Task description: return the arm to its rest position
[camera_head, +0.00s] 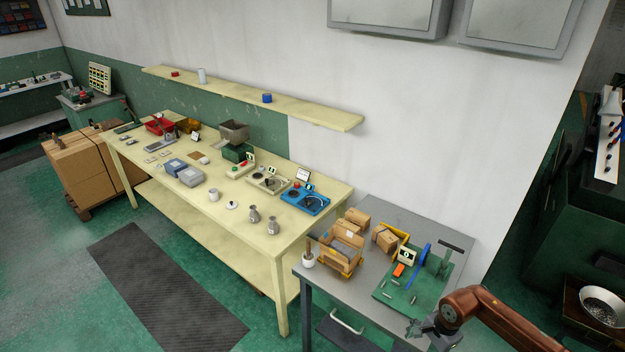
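My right arm, reddish-brown, comes in from the lower right. Its grey gripper (414,328) is at the front edge of the grey table, near the front right of the green board there. The gripper is small in view, and whether its fingers are apart or closed is unclear. I see nothing clearly held in it. My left arm and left gripper are not in view.
A long cream table (290,232) with several small items stands to the left. A dark mat (165,290) lies on the floor.

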